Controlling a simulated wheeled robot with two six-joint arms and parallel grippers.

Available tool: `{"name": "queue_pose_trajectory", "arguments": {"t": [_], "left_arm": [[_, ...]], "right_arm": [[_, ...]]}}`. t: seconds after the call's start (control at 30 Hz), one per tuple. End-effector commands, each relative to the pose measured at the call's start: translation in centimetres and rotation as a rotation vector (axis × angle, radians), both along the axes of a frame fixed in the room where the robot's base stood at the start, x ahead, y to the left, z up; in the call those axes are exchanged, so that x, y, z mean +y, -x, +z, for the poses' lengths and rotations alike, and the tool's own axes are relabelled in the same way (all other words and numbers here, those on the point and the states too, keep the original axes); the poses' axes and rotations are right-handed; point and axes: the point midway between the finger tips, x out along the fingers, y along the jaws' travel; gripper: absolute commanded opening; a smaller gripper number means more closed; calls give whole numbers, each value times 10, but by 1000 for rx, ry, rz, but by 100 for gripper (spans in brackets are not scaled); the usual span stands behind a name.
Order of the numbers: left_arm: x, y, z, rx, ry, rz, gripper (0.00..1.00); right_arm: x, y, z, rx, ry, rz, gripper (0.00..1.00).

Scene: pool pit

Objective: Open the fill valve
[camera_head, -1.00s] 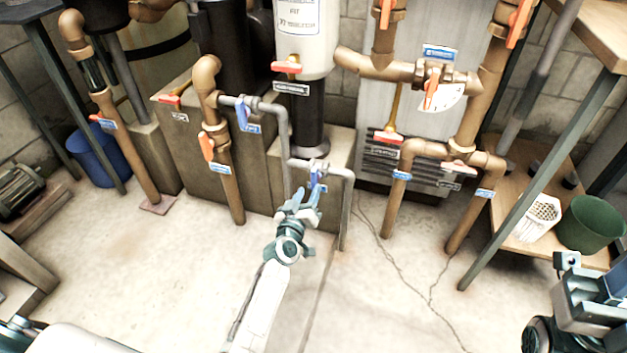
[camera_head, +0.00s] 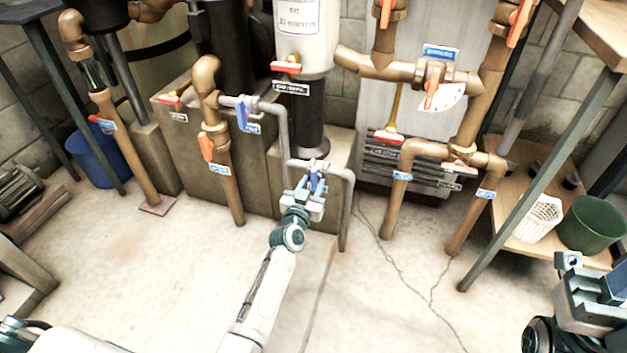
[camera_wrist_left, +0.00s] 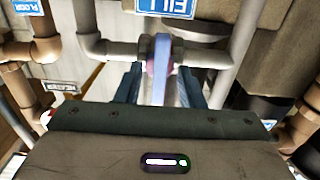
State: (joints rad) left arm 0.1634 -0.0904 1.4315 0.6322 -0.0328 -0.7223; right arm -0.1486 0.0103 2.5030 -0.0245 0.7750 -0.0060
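The fill valve has a blue lever handle (camera_wrist_left: 161,62) on a thin grey pipe, with a blue FILL sign (camera_wrist_left: 165,7) beside it in the left wrist view. In the head view its blue handle (camera_head: 319,182) is partly hidden by my left gripper (camera_head: 311,191). In the left wrist view my left gripper (camera_wrist_left: 160,88) is open, with one finger on each side of the handle and gaps visible between. Part of my right gripper (camera_head: 598,290) shows at the lower right of the head view, away from the pipes; its fingertips cannot be made out.
Another blue handle (camera_head: 242,112) sits on the grey pipe to the upper left. An orange handle (camera_head: 206,147) is on the brown pipe left of my gripper. Brown pipes (camera_head: 397,200) stand to the right. A green bucket (camera_head: 590,224) is on the right shelf. The front floor is clear.

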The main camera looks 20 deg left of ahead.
Motion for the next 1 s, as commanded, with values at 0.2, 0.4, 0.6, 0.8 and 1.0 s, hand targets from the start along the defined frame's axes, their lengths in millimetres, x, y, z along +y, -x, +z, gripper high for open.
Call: {"name": "queue_pose_trajectory", "arguments": {"t": [0.2, 0.4, 0.6, 0.8, 1.0], "left_arm": [[0, 0, 0, 0, 1, 0, 0], [0, 0, 0, 0, 1, 0, 0], [0, 0, 0, 1, 41, 0, 0], [0, 0, 0, 14, 374, 0, 0], [0, 0, 0, 27, 761, 1, 0]], "right_arm": [[0, 0, 0, 0, 0, 0, 36], [0, 0, 0, 1, 0, 0, 36], [0, 0, 0, 1, 1, 1, 36], [0, 0, 2, 1, 1, 1, 36], [0, 0, 4, 1, 1, 1, 36]]}}
